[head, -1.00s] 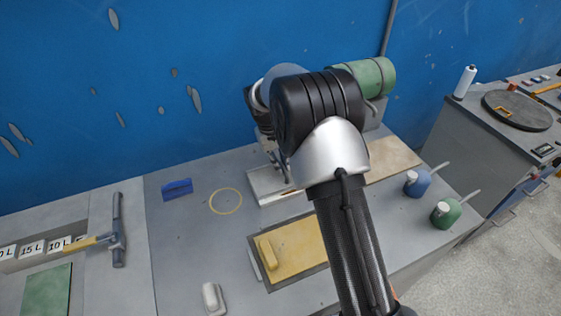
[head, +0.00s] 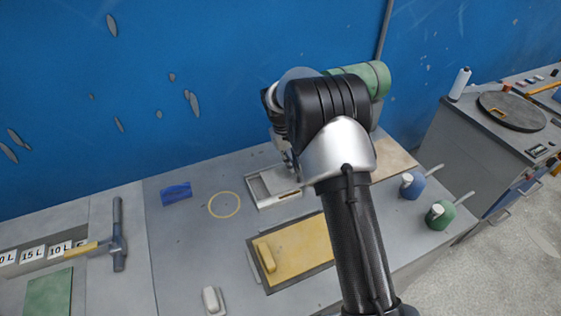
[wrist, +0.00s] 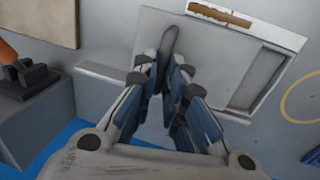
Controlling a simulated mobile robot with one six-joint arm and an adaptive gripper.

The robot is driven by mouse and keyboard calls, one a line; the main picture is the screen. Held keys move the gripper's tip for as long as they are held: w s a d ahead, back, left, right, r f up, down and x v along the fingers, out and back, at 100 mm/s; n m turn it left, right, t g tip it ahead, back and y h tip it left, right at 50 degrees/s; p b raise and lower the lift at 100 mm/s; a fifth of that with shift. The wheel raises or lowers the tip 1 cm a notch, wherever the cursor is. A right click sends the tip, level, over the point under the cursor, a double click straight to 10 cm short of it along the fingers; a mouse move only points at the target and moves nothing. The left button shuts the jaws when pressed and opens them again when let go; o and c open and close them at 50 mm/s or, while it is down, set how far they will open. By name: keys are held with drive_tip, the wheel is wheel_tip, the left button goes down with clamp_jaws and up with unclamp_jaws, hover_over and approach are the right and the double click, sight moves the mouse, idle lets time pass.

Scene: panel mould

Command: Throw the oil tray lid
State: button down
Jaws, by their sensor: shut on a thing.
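The oil tray (head: 287,200) is a light grey rectangular tray on the bench, left of and below my arm's head in the head view. In the wrist view its pale lid (wrist: 215,55) fills the upper middle, with a darker recessed strip of the tray (wrist: 245,80) on its right. A dark grey upright handle (wrist: 170,42) stands at the lid's left part. My gripper (wrist: 168,78) is shut on this handle, with its fingers on either side. In the head view my arm hides most of the gripper.
A blue block (head: 176,194) and a yellow ring (head: 224,205) lie left of the tray. A yellow panel (head: 300,248) lies in front. Blue (head: 414,184) and green (head: 440,214) containers stand at right. A hammer (head: 118,235) lies far left.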

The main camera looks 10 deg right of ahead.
drive_tip(key=d, duration=0.3)
drive_tip(key=w+d+p, duration=0.1)
drive_tip(key=d, duration=0.2)
drive_tip(key=w+d+p, duration=0.1)
drive_tip(key=d, duration=0.3)
drive_tip(key=shift+d, duration=0.1)
drive_tip(key=c, duration=1.7)
unclamp_jaws()
drive_tip(key=shift+d, duration=0.15)
drive_tip(key=shift+o, duration=0.2)
wheel_tip(320, 180, up, 12)
drive_tip(key=a, duration=0.2)
drive_tip(key=shift+s+a, duration=0.2)
drive_tip(key=shift+a, duration=0.05)
